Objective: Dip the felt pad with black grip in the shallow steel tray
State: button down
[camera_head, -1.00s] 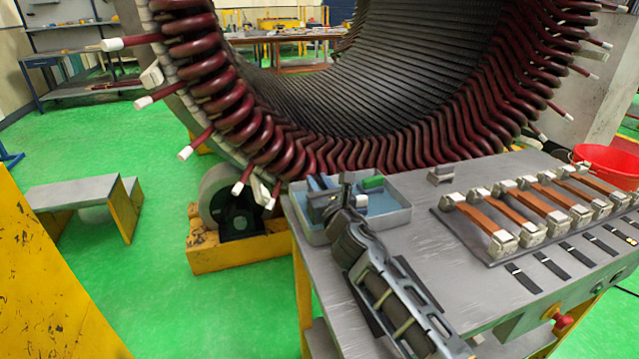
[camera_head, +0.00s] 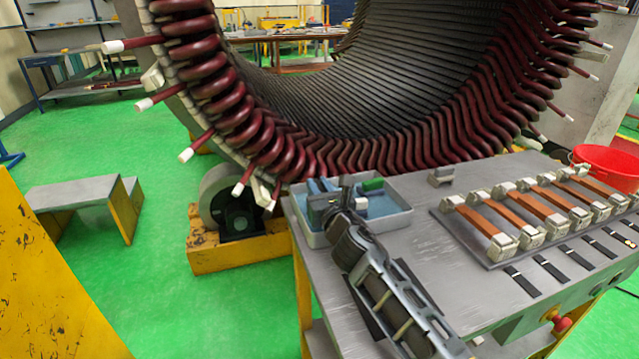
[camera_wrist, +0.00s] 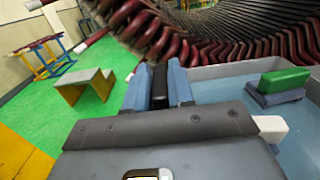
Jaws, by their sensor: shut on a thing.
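The shallow steel tray (camera_head: 398,220) stands at the left end of the bench and holds a blue-looking liquid; its rim also shows in the wrist view (camera_wrist: 228,71). My gripper (camera_head: 334,197) is over the tray's left part. In the wrist view my gripper (camera_wrist: 159,88) is shut on the black grip (camera_wrist: 159,78), upright between the two blue-grey fingers. The felt under the grip is hidden, so I cannot tell whether it touches the liquid. A pad with a green grip (camera_wrist: 285,80) sits in the tray to the right, also visible in the head view (camera_head: 373,184).
The stator's dark red coils (camera_head: 300,150) rise close behind the tray. Copper-coloured bars on pale blocks (camera_head: 515,225) and several black strips (camera_head: 523,281) lie to the right on the bench. A red bucket (camera_head: 608,162) stands at the far right.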

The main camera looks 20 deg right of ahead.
jog(key=shift+s+a+f+p, duration=0.15)
jog(key=shift+f+p, duration=0.2)
jog(key=shift+p, duration=0.4)
notch_tip(320, 180, up, 4)
jog(key=p, duration=0.2)
jog(key=shift+f+p, duration=0.15)
jog(key=shift+p, duration=0.25)
jog(key=shift+w+d+r+b, duration=0.1)
jog(key=shift+d+r+b, duration=0.1)
jog(key=shift+r, duration=0.15)
jog(key=shift+w+d+r+b, duration=0.1)
jog(key=shift+r+b, duration=0.1)
jog(key=shift+r, duration=0.15)
jog(key=shift+a+r, duration=0.15)
jog(key=shift+r, duration=1.8)
